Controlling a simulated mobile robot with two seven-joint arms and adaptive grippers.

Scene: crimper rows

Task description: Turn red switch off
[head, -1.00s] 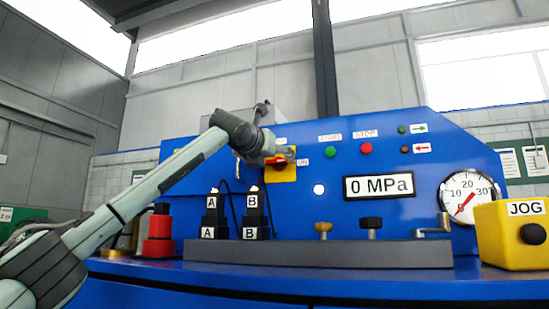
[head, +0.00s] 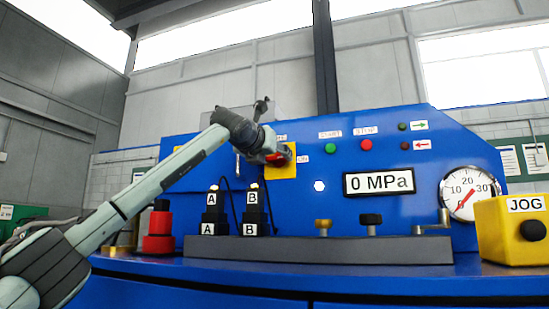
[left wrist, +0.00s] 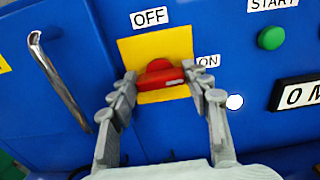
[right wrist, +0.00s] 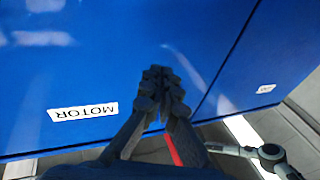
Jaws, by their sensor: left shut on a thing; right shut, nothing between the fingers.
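The red switch (left wrist: 160,74) sits on a yellow plate (left wrist: 168,46) on the blue panel. Its handle lies nearly level, with its right end towards the ON label (left wrist: 208,61); the OFF label (left wrist: 149,17) is above. In the left wrist view my left gripper (left wrist: 159,76) has a finger at each end of the handle and is shut on it. In the head view my left gripper (head: 274,156) partly covers the red switch (head: 285,154). My right gripper (right wrist: 158,74) is shut and empty before a blue surface with a MOTOR label; it is outside the head view.
A green START button (head: 330,148) and a red STOP button (head: 366,145) are right of the switch. A metal handle (left wrist: 58,80) is at left. Black A and B connectors (head: 254,212) stand below. A yellow JOG box (head: 500,250) is at far right.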

